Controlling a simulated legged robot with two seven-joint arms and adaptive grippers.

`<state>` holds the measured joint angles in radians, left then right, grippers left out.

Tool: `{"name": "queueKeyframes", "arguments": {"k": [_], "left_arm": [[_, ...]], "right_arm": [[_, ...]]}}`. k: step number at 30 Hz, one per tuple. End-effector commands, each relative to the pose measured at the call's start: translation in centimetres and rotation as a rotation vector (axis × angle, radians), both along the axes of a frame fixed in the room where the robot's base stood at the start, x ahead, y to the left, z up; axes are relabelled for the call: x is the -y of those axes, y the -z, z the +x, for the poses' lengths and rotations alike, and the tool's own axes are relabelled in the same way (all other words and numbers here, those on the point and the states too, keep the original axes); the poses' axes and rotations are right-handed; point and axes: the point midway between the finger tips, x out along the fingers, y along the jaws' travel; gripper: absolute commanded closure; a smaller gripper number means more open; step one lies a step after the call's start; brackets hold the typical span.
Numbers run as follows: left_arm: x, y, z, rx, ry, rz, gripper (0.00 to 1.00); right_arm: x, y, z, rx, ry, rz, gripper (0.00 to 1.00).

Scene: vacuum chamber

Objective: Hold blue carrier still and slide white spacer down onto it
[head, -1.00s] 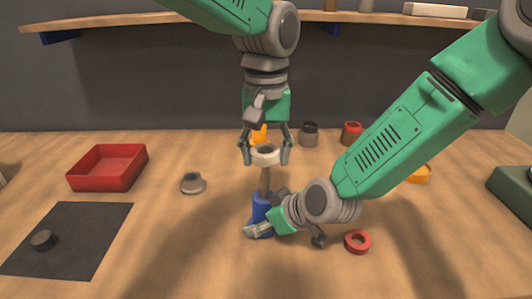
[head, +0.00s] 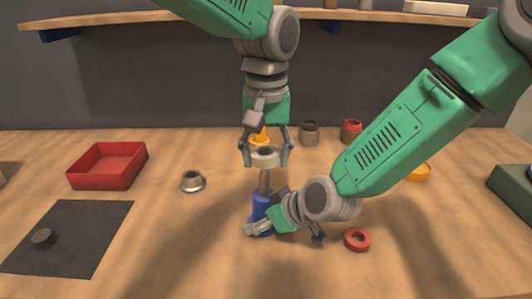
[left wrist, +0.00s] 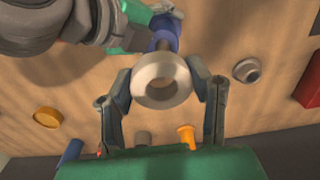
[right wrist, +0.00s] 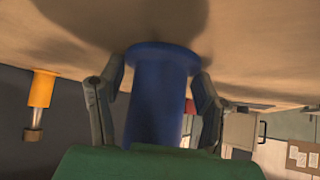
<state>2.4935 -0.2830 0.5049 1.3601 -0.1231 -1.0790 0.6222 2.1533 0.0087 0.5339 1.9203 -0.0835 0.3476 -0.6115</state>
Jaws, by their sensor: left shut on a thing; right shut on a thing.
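The white spacer (head: 265,162) is a thick ring, held between the fingertips of my left gripper (head: 265,153). It also shows in the left wrist view (left wrist: 143,76) with its hole open toward the camera. The blue carrier (head: 261,203) stands upright on the table, with a thin grey rod (head: 264,182) rising from it. The spacer is at the rod's upper end, clear above the blue body. I cannot tell whether the rod enters the hole. My right gripper (head: 262,228) is shut around the carrier's lower part; the right wrist view shows its blue body (right wrist: 158,105) between the fingers.
A red ring (head: 357,239) lies right of my right gripper. A grey flanged part (head: 193,181), a red tray (head: 106,167) and a dark mat (head: 75,225) lie left. An orange part (head: 259,138), grey jar (head: 309,133) and red jar (head: 351,131) stand behind.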

Motion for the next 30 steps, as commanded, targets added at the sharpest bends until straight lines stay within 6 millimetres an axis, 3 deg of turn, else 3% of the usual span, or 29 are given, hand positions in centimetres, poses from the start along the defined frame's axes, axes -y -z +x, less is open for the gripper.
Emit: {"name": "queueKeyframes", "arguments": {"k": [29,30], "left_arm": [[0.0,1.8,0.0,-0.001,0.000,0.000,0.98],[0.0,1.8,0.0,0.000,0.000,0.000,0.40]], "right_arm": [[0.1,0.1,0.0,0.000,0.001,-0.001,0.69],[0.1,0.1,0.0,0.000,0.001,-0.001,0.69]]}}
